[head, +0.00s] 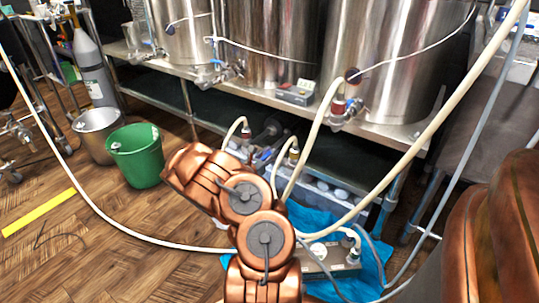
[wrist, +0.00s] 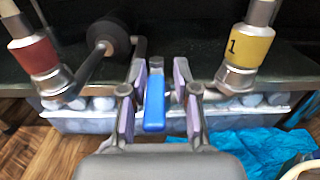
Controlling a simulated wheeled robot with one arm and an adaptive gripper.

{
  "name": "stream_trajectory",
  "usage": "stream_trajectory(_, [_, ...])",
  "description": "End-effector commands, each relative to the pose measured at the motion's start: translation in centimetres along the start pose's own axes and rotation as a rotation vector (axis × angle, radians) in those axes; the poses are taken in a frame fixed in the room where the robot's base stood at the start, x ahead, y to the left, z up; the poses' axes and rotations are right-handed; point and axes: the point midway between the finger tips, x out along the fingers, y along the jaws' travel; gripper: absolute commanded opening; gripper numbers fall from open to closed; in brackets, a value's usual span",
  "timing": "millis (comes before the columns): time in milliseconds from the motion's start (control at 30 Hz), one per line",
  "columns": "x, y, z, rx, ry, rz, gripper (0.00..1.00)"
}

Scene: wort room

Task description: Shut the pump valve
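The pump valve has a blue lever handle (wrist: 155,103), which points toward me in the wrist view. My gripper (wrist: 157,75) is open, with one finger on each side of the blue handle and a visible gap on both sides. In the head view my copper-coloured arm covers the gripper, and a bit of blue (head: 262,154) shows near the pump just behind it. The dark pump body (wrist: 110,33) sits to the left of the handle in the wrist view.
A red-banded hose fitting (wrist: 35,57) stands left and a yellow-banded one marked 1 (wrist: 248,48) stands right of my gripper. A plastic bin (wrist: 75,120) lies below. Steel kettles (head: 385,60) stand above on a shelf. A green bucket (head: 136,158) stands on the floor, left.

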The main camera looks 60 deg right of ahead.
Motion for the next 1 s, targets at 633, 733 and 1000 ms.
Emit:
stream_trajectory(633, [-2.0, 0.3, -0.1, -0.002, 0.002, 0.007, 0.43])
stream_trajectory(733, [-3.4, 0.3, -0.1, -0.003, 0.003, 0.008, 0.43])
stream_trajectory(1000, [-6.9, 0.3, -0.1, -0.003, 0.001, 0.007, 0.43])
